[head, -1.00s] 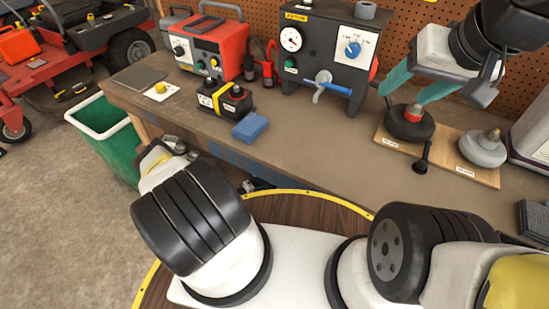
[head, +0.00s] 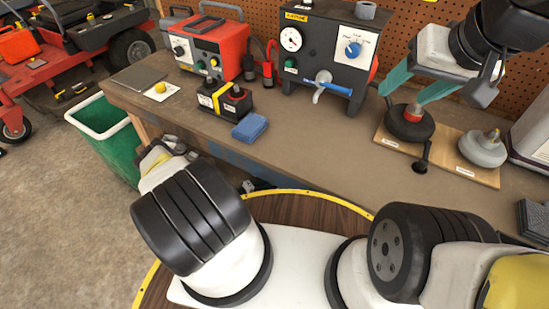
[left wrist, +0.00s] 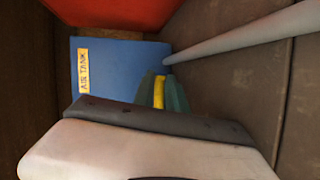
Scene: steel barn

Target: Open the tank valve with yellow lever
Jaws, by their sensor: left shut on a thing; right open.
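The blue air tank (left wrist: 112,62) with its yellow "AIR TANK" label shows in the left wrist view. The yellow lever (left wrist: 159,92) stands in front of it, partly hidden between the teal fingers of my left gripper (left wrist: 162,94), which is shut on it. In the head view the left gripper's fingers are hidden beyond my left wrist, below the bench edge.
The workbench (head: 318,147) holds a red charger (head: 212,52), a dark gauge box (head: 322,52) with a blue-handled lever, a battery (head: 226,100) and a blue block (head: 250,127). A green bin (head: 115,150) stands at left. A grey pipe (left wrist: 245,30) crosses the left wrist view near the fingers.

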